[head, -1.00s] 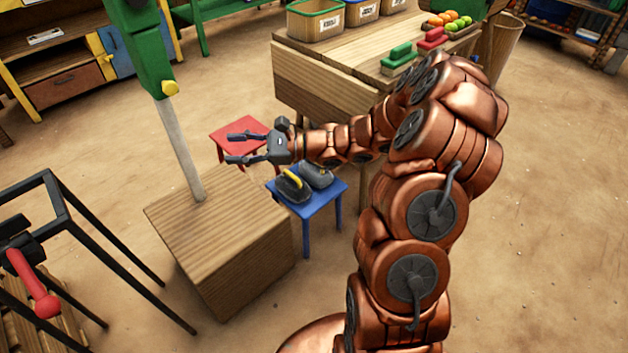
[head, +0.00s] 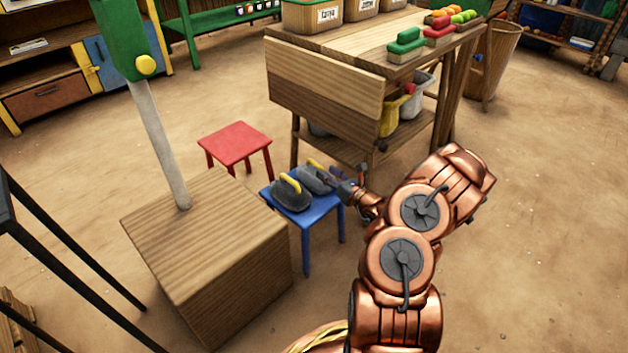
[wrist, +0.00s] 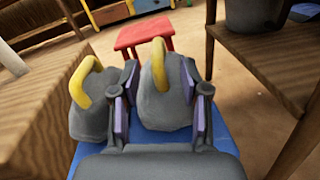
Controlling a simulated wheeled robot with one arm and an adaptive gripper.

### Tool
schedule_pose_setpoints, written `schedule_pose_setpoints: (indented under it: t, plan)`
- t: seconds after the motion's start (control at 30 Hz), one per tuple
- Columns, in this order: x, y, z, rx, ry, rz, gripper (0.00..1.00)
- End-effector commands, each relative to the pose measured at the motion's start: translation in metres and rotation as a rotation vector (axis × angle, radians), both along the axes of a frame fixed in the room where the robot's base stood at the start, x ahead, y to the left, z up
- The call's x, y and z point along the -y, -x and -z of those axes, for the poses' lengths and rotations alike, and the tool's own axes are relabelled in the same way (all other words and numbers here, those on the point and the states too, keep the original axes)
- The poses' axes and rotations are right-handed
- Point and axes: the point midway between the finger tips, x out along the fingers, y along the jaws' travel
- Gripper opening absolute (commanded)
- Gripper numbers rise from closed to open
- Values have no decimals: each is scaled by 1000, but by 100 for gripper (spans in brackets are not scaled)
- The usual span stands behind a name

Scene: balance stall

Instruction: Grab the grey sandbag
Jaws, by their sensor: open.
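Two grey sandbags with yellow handles sit side by side on a small blue stool (head: 322,213). In the head view, one sandbag (head: 291,194) is on the left and the other sandbag (head: 314,178) is on the right, beside my gripper (head: 338,181). In the wrist view, the right sandbag (wrist: 166,105) lies between the open fingers of my gripper (wrist: 160,82). The left sandbag (wrist: 88,122) is outside the left finger, close to it. I cannot tell whether the fingers touch either bag.
A red stool (head: 236,142) stands behind the blue one. A wooden block (head: 240,270) with a post stands close at left. A wooden table (head: 325,88) with a lower shelf (head: 345,150) rises behind and right of my gripper. Open floor lies to the right.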

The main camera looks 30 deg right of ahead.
Motion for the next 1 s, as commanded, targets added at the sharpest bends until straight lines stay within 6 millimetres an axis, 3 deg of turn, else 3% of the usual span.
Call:
schedule_pose_setpoints:
  t: [0.6, 0.93, 1.0]
  plan:
    - [-13, -62, 4, 2, 3, -8, 46]
    - [-13, -68, 1, 2, 1, -6, 46]
    - [-13, -68, 2, 2, 1, -6, 39]
